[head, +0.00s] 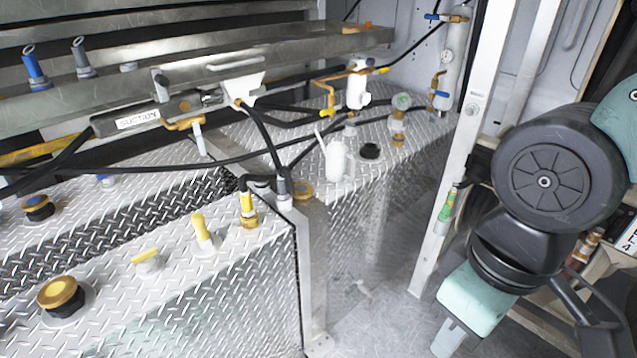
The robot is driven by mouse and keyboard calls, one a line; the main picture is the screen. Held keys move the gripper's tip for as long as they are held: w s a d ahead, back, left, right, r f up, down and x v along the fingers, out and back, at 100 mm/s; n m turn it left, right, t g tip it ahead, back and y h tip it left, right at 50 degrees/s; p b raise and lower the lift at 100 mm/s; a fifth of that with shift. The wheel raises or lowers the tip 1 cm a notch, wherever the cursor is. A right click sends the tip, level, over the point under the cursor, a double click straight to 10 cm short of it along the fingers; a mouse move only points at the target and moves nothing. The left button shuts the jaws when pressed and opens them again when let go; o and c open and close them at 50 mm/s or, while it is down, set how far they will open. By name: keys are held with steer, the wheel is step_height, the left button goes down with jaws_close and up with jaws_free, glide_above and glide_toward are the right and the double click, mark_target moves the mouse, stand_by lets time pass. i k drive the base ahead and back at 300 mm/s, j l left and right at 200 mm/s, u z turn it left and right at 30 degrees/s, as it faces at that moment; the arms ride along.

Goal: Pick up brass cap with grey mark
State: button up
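A brass cap (61,292) with a dark base sits on the near diamond-plate top at the lower left. Another brass-edged cap (38,207), darker and bluish on top, is at the left edge. My arm, with teal and black links, is at the right, apart from the caps. I cannot make out my gripper's fingers.
Yellow-handled fittings (201,232) stand on the near plate. Black hoses (268,135) cross above the caps, below a nozzle labelled SUCTION (138,119). A white bottle-like part (336,160) stands on the far plate. A pale upright post (462,130) is left of my arm. Floor between is clear.

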mark_target(301, 190)
steer(key=u, duration=0.45)
steer(key=i+u, duration=0.2)
steer(key=u, duration=0.2)
steer(key=i+u, duration=0.2)
steer(key=u, duration=0.25)
steer(key=i+u, duration=0.2)
steer(key=u, duration=0.2)
steer(key=i+l, duration=0.5)
steer(key=i, duration=0.1)
